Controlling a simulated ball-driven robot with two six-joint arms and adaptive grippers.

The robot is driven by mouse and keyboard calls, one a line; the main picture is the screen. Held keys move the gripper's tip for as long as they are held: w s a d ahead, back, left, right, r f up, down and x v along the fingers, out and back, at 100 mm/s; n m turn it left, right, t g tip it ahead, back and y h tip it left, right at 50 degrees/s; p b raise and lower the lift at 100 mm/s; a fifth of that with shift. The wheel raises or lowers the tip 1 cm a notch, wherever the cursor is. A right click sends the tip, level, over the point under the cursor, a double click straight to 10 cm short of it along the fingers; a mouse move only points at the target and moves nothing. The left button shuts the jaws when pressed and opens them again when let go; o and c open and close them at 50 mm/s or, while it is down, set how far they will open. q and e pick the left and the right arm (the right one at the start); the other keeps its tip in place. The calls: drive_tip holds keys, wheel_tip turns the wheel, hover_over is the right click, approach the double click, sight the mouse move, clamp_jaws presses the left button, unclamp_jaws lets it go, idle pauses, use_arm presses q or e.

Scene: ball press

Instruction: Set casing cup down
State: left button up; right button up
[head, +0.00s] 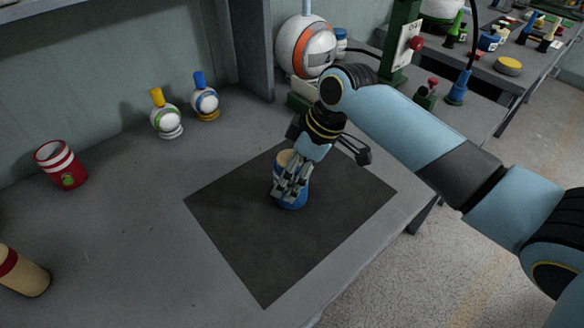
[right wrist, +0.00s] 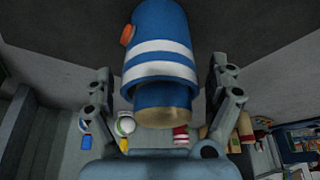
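The casing cup is blue with white bands and an orange spot in the right wrist view (right wrist: 165,50), with a tan part at its near end. In the head view the blue cup (head: 293,200) is at the dark mat (head: 250,245), apparently upright and resting on it, partly hidden by my gripper. My right gripper (head: 290,180) is around the cup from above. In the right wrist view its fingers (right wrist: 160,85) stand either side of the cup with narrow gaps, so it looks open. My left gripper is not in view.
A red striped cup (head: 62,165) and two white ball figures, one yellow-topped (head: 165,118) and one blue-topped (head: 205,100), stand along the back. A green press (head: 398,45) stands behind my right arm. The mat is otherwise clear.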

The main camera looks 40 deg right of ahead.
drive_tip(key=shift+r, duration=0.3)
drive_tip(key=v, duration=1.1)
drive_tip(key=shift+s+d+r, duration=0.15)
drive_tip(key=shift+d+r, duration=0.05)
drive_tip(key=shift+r, duration=0.1)
